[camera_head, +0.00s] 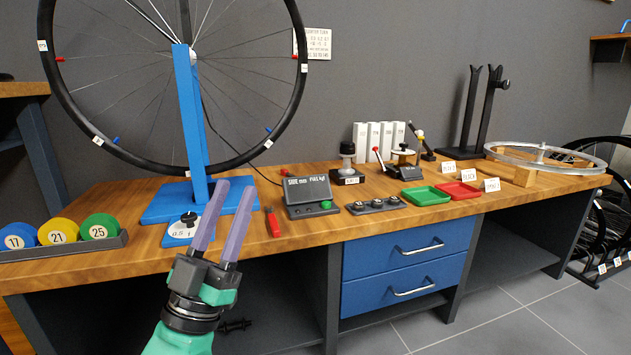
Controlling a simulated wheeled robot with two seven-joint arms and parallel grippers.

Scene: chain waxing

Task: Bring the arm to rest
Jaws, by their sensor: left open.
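My left gripper (222,222) shows in the head view at the lower left of centre, in front of the workbench. Its two long purple fingers stand apart and point up, with nothing between them. The fingertips appear in front of the blue wheel stand's base (160,203); I cannot tell how far they are from it. The green arm (178,341) behind the gripper comes in from the bottom edge. My right gripper is not in view.
The wooden bench (330,244) carries a wheel on a blue stand (190,120), colored discs (59,231), a display box (306,194), a red-handled tool (273,222), and green (425,195) and red (458,190) trays. Blue drawers (403,262) sit below. Floor (520,310) is clear at lower right.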

